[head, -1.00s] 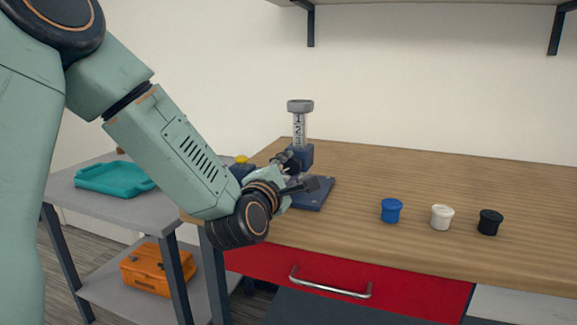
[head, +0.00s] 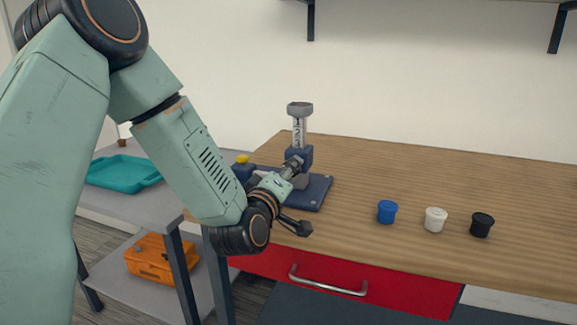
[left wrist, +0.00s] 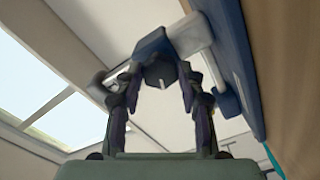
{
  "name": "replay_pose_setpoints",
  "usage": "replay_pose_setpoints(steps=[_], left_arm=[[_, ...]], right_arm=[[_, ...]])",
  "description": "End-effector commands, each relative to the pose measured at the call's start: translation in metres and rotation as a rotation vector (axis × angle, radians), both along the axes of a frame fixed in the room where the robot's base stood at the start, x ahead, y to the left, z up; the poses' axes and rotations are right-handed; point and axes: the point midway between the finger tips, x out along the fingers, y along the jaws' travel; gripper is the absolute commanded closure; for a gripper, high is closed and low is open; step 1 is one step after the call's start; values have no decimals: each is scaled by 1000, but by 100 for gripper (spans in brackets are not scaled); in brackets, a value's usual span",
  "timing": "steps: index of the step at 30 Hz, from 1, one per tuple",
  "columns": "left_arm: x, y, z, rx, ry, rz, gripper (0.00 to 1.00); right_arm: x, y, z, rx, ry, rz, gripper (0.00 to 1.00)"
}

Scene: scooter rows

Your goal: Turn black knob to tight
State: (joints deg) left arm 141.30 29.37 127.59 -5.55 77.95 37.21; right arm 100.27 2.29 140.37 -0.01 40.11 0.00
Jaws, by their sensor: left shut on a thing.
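A measuring stand (head: 299,130) with a scaled post, a grey round top and a blue block stands upright on a blue base plate (head: 312,192) at the bench's left end. In the left wrist view the dark knob (left wrist: 160,72) sits on the blue block, between my fingertips. My left gripper (head: 292,167) reaches the block from the front left and is shut on the knob; its fingers also show in the left wrist view (left wrist: 158,82). The knob is hidden in the head view, and no tight mark is readable. My right gripper is not in view.
A blue cup (head: 387,212), a white cup (head: 435,220) and a black cup (head: 482,225) stand to the right on the wooden bench. A yellow knob (head: 242,158) shows behind my arm. A teal tray (head: 122,172) and orange case (head: 148,260) are on the left cart.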

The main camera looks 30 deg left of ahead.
Motion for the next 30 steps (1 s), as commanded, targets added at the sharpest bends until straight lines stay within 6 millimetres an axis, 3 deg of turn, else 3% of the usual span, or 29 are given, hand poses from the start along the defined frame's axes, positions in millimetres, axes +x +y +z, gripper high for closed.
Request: replay_pose_setpoints(steps=[30], left_arm=[[0, 1, 3, 923, 220, 1, 93]], right_arm=[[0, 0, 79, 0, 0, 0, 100]])
